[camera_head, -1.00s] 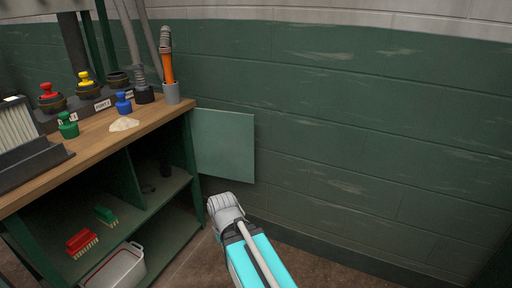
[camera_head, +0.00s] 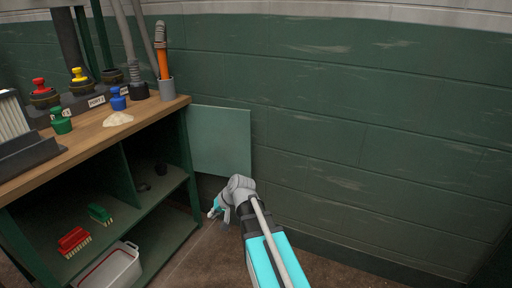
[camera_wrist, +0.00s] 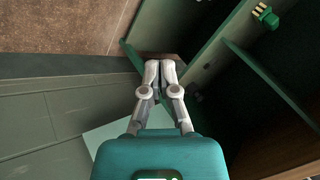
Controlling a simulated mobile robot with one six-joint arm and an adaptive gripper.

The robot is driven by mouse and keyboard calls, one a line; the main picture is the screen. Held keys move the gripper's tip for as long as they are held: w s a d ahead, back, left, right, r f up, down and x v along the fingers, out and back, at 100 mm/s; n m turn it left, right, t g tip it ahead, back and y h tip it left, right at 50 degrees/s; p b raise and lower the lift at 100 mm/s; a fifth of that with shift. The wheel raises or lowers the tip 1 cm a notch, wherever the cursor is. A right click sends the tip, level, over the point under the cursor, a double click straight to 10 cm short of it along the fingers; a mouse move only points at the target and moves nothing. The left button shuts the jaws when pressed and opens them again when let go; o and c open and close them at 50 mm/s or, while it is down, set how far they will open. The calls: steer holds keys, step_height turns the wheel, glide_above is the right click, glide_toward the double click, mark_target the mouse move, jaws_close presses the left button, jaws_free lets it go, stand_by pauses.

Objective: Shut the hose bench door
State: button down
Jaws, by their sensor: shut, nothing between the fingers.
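The hose bench door (camera_head: 222,141) is a flat pale green panel. It stands swung open at the right end of the bench (camera_head: 133,122), close to the green wall. Part of the door also shows in the wrist view (camera_wrist: 98,138), beyond and left of my gripper. My gripper (camera_head: 213,213) is low in front of the door's lower edge, right of the bench's open shelves. In the wrist view my gripper (camera_wrist: 160,64) has its fingertips together with nothing between them. Whether it touches the door cannot be told.
The shelves hold a red brush (camera_head: 74,241), a green brush (camera_head: 100,213) and a white bin (camera_head: 112,268). On top stand colored plugs, a sand pile (camera_head: 118,119) and an orange-handled tool (camera_head: 162,62) in a grey holder. The floor right of the bench is clear.

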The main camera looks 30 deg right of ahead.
steer(key=w+d+r+m+t+b, duration=0.1)
steer(key=w+d+r+m+t, duration=0.15)
steer(key=w+d, duration=0.2)
steer(key=w+d+r+m+t+y+b, duration=0.1)
steer(key=w+d+m+t, duration=0.15)
steer(key=w+d, duration=0.2)
steer(key=w+d+r+m+t+b, duration=0.1)
steer(key=w+d+r+t, duration=0.15)
steer(key=d, duration=0.25)
steer(key=w+d+r+m+t+h+b, duration=0.1)
steer(key=d+m+t, duration=0.1)
steer(key=d, duration=0.5)
steer(key=w+d+r+m+t+h+b, duration=0.1)
steer(key=w+d+r+m+t+h, duration=0.1)
steer(key=d+m, duration=0.3)
steer(key=d+t, duration=0.1)
steer(key=d, duration=0.2)
steer(key=shift+w+d+h, duration=0.25)
steer(key=shift+d+h, duration=0.05)
steer(key=shift+w+r, duration=0.1)
steer(key=shift+w+a, duration=0.25)
steer(key=shift+w, duration=1.35)
steer(key=shift+w+a, duration=0.25)
steer(key=shift+w, duration=1.4)
steer(key=shift+w+a, duration=0.25)
steer(key=shift+w, duration=1.35)
